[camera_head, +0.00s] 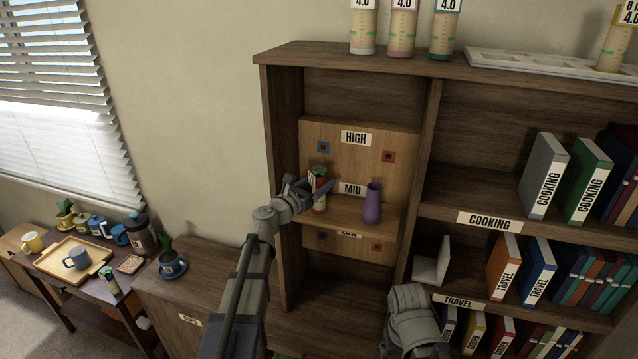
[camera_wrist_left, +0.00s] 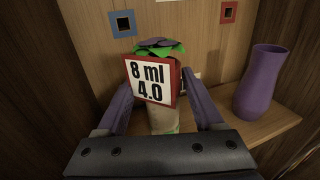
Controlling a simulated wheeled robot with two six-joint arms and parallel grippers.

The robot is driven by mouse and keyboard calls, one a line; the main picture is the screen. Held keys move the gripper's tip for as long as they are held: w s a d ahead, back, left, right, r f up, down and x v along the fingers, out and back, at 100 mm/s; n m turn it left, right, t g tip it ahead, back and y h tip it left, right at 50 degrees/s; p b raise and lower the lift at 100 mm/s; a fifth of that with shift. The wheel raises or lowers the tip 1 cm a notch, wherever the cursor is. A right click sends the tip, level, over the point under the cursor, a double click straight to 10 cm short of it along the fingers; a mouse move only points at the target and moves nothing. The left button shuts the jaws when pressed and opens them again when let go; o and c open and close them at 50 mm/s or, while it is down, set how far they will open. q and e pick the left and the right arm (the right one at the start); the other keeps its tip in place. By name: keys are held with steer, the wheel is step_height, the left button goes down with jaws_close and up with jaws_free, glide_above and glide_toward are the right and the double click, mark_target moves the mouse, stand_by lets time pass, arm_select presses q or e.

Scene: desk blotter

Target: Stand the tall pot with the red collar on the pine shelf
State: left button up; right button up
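The tall pot (camera_head: 320,203) has a pale body, a red collar and a green plant on top. It appears to stand upright on the pine shelf (camera_head: 347,220) at the MID label. In the left wrist view the pot (camera_wrist_left: 163,121) carries a red-edged tag reading "8 ml 4.0", which hides part of it. My left gripper (camera_head: 314,187) has its purple fingers on either side of the pot. They look spread, with gaps beside the pot in the wrist view (camera_wrist_left: 157,93). My right gripper is out of view.
A purple vase (camera_head: 373,203) stands on the same shelf, right of the pot. The pine back panel (camera_head: 355,118) rises behind them. Books (camera_head: 543,176) fill the bays at right. A side table (camera_head: 75,288) with mugs and a tray is at left.

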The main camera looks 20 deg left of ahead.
arm_select(q)
steer(key=shift+o, duration=0.7)
steer(key=shift+r, duration=0.25)
steer(key=v, duration=1.2)
